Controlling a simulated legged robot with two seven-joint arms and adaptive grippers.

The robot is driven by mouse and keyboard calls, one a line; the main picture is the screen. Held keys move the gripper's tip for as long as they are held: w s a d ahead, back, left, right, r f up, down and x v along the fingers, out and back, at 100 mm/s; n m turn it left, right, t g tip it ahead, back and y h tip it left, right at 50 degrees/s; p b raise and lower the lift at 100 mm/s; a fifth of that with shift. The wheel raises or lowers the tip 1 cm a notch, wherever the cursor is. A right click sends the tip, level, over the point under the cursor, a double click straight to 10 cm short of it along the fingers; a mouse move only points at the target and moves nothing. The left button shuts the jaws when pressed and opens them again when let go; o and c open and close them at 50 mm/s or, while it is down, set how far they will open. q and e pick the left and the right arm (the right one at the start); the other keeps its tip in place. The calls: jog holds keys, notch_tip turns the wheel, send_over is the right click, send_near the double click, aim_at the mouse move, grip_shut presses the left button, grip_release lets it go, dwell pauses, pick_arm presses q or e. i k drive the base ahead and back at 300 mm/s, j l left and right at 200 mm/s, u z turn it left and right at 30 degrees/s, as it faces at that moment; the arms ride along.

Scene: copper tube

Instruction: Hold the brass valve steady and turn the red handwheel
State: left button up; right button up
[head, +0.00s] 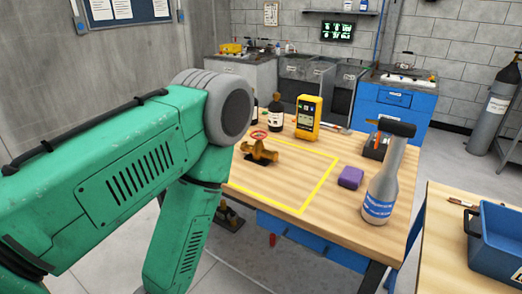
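The brass valve (262,153) sits on the wooden table (330,205), inside a yellow taped outline (322,182). Its red handwheel (259,134) is on top, facing up. My green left arm comes in from the left and bends down in front of the table, covering the table's left part. My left gripper is out of the picture or hidden. My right arm and gripper do not show. Nothing is seen touching the valve or handwheel.
A yellow meter (308,117) and dark bottles (275,112) stand behind the valve. A blue bin (497,240) is on another table. The taped area is otherwise mostly clear.

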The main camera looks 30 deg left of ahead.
aim_at(259, 136)
jog(key=i+j, duration=0.15)
jog(key=j, duration=0.25)
jog(key=i+j, duration=0.1)
jog(key=j, duration=0.35)
jog(key=i+j+z, duration=0.1)
jog(key=j, duration=0.3)
jog(key=i+j, duration=0.15)
jog(key=j, duration=0.3)
jog(key=i+j, duration=0.1)
jog(key=j, duration=0.3)
jog(key=k+j, duration=0.2)
jog(key=k, duration=0.25)
jog(key=i, duration=0.5)
